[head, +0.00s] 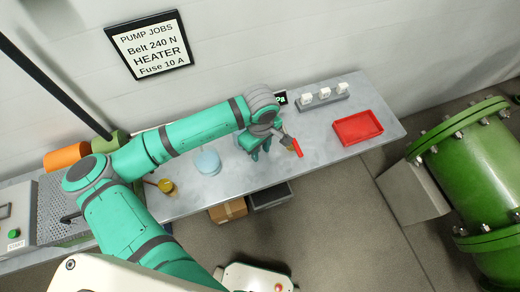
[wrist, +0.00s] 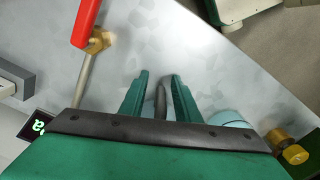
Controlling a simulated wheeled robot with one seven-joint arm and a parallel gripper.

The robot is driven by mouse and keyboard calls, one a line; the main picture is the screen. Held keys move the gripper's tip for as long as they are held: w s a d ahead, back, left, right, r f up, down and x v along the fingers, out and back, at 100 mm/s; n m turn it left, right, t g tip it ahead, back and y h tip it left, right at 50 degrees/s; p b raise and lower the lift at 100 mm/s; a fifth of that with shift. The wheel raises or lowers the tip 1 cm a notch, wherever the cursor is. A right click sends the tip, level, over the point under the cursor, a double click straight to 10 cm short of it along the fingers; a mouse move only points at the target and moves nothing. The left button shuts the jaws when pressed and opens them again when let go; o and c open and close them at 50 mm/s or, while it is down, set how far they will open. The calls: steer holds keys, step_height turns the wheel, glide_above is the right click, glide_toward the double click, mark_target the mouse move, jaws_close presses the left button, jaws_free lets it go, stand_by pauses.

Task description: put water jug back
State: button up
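A light blue round thing (head: 207,161), perhaps the water jug, stands on the grey bench (head: 185,206) left of my gripper. Its edge also shows in the wrist view (wrist: 228,118), partly hidden behind my gripper's body; I see no handle or spout. My gripper (head: 254,156) points down over the middle of the bench. In the wrist view its two fingers (wrist: 158,77) stand apart, with the bench surface showing past the tips. A dark narrow shape (wrist: 160,103) lies between them; I cannot tell whether it is a thing or a shadow. Nothing is clearly held.
A red-handled brass valve (wrist: 98,41) is close beside my gripper. A brass-yellow piece (head: 166,187) stands near the front edge. A red tray (head: 343,140) and a grey rack (head: 321,104) with white blocks are at the right. Boxes (head: 227,210) sit below the bench.

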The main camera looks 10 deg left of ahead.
step_height(320, 180, up, 12)
steer(key=shift+r, duration=0.15)
stand_by(0.4)
stand_by(0.4)
